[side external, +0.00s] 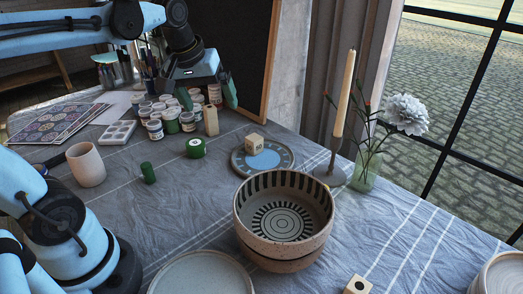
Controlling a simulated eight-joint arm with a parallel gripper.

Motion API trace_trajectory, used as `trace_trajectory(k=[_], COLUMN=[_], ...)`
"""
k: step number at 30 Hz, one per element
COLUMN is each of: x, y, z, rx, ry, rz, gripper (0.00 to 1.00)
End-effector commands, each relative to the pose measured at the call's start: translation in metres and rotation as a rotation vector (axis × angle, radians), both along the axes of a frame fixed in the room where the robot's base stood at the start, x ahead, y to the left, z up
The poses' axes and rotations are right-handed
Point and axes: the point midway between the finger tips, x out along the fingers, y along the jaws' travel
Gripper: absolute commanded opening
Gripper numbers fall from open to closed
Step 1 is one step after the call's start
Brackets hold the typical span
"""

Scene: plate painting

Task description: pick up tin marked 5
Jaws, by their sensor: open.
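A cluster of several small paint tins (154,129) with pale bodies and white lids stands at the back left of the cloth-covered table. Their markings are too small to read, so I cannot tell which one is marked 5. A squat green tin (196,149) stands in front of the cluster, and a small green cylinder (148,173) stands farther forward. My gripper (207,97) points down with its green fingers apart, at the right part of the cluster. Some tins show between and behind the fingers. I cannot tell whether the fingers touch any of them.
A tan block (211,121) stands close below my gripper. A blue-centred plate (279,157) carries a wooden cube (254,143). A large striped bowl (284,215), a candle (344,95) and a flower vase (365,173) stand to the right. A beige cup (86,164) is at left.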

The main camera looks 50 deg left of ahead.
Motion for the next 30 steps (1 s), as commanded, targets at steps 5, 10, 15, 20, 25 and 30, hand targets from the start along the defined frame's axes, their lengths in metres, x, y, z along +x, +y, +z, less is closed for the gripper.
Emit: trace_trajectory(k=[5, 10, 15, 20, 25, 30], x=[-0.025, -0.042, -0.049, -0.049, -0.049, -0.048], y=[-0.046, -0.071, -0.081, -0.082, -0.082, -0.081], z=[-0.032, -0.057, -0.068, -0.069, -0.069, -0.069], rx=[0.108, 0.192, 0.232, 0.237, 0.236, 0.244], ry=[-0.114, -0.196, -0.234, -0.238, -0.237, -0.229], rz=[-0.315, -0.523, -0.611, -0.622, -0.619, -0.626], gripper=[1.0, 1.0, 0.91, 0.91, 0.91, 0.91])
